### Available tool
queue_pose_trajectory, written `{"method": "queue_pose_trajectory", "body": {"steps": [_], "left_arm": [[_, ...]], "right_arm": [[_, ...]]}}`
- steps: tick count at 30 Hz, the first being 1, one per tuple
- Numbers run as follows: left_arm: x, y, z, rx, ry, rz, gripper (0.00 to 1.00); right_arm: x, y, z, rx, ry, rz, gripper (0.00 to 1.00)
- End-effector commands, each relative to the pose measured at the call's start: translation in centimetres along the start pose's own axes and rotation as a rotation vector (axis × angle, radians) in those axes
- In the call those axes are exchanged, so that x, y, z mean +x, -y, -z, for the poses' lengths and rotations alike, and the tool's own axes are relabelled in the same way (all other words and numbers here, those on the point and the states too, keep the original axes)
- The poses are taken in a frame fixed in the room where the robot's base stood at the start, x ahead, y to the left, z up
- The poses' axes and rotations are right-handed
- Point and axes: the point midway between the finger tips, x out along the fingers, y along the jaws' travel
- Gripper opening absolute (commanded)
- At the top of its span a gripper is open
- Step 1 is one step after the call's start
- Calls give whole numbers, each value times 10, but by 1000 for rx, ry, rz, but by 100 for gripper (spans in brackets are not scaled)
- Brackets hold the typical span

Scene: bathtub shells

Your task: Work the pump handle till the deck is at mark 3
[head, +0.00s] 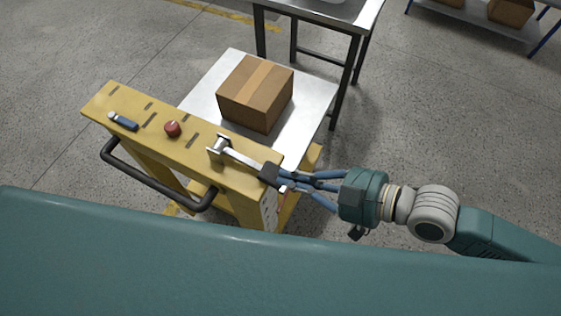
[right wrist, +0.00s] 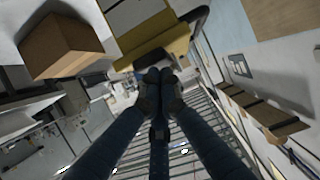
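The pump handle (head: 243,160) is a silver lever on the yellow lift cart's top beam, slanting right to a black grip. My right gripper (head: 280,179) has its blue fingers closed at that grip. The right wrist view shows the fingertips (right wrist: 158,92) meeting around a dark end piece. The deck (head: 207,97) is a silver plate behind the beam, bearing a cardboard box (head: 248,98). The box also shows in the right wrist view (right wrist: 58,47). Small marks (head: 267,211) show on the cart's right end face, too small to read. My left gripper is out of view.
A red knob (head: 172,128) and a blue-handled lever (head: 124,122) sit on the beam (head: 105,97). A dark push bar (head: 150,182) juts from its near side. A metal table (head: 320,15) stands behind the deck.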

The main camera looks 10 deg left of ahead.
Motion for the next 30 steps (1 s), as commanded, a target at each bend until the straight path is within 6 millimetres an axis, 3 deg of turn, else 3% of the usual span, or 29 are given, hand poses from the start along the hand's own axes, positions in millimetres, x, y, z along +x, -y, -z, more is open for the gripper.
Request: {"method": "queue_pose_trajectory", "body": {"steps": [1,6,12,30], "left_arm": [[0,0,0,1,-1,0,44],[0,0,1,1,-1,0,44],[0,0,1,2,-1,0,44],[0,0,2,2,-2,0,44]], "right_arm": [[-9,-1,-8,2,19,-2,0],[-36,-1,-2,-2,7,-5,0],[-56,0,3,-8,-6,-3,0],[-61,0,6,-6,-14,-5,0]]}}
